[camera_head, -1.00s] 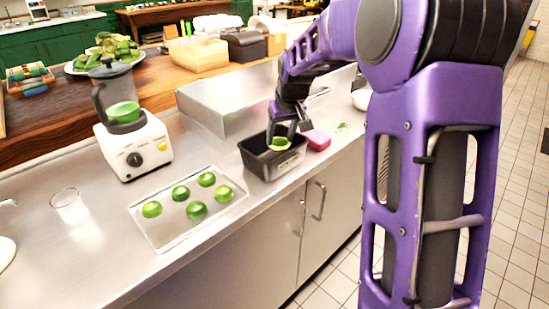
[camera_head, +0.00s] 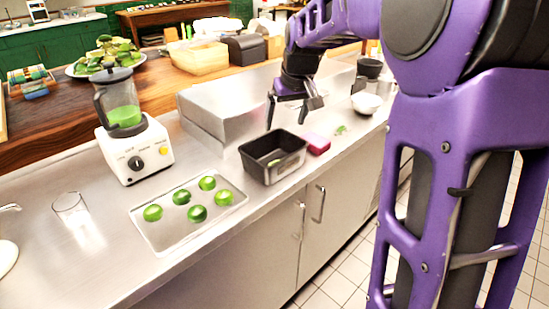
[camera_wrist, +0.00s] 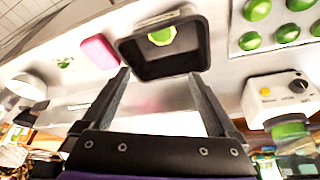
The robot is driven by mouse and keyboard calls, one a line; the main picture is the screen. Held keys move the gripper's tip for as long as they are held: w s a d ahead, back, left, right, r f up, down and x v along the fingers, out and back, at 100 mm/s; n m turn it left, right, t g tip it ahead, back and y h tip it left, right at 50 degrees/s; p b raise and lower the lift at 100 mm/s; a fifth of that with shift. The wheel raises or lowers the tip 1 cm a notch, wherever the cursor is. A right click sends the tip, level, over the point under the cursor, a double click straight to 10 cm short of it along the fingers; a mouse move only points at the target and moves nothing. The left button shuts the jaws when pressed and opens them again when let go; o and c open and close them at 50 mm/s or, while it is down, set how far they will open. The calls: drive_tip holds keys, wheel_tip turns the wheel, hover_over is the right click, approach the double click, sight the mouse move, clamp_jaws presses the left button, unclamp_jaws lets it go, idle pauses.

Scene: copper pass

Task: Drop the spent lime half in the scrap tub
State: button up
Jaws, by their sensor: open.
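The scrap tub (camera_head: 286,170) is a dark grey rectangular bin on the steel counter, right of the lime tray. In the wrist view, the spent lime half (camera_wrist: 162,36) lies inside the tub (camera_wrist: 165,68), its pale green face showing near the far wall. In the head view the tub's front wall mostly hides it. My gripper (camera_head: 288,112) is open and empty, above and behind the tub, apart from it. In the wrist view its two fingers (camera_wrist: 158,78) are spread wide with nothing between them.
A tray (camera_head: 160,236) holds several green limes. A pink sponge (camera_head: 316,143) sits beside the tub. A blender (camera_head: 135,150), a glass (camera_head: 72,210), a raised steel box (camera_head: 215,105) and a white bowl (camera_head: 366,103) stand on the counter.

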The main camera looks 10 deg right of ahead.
drive_tip(key=p+v, duration=0.1)
drive_tip(key=v, duration=0.8)
drive_tip(key=shift+r, duration=0.1)
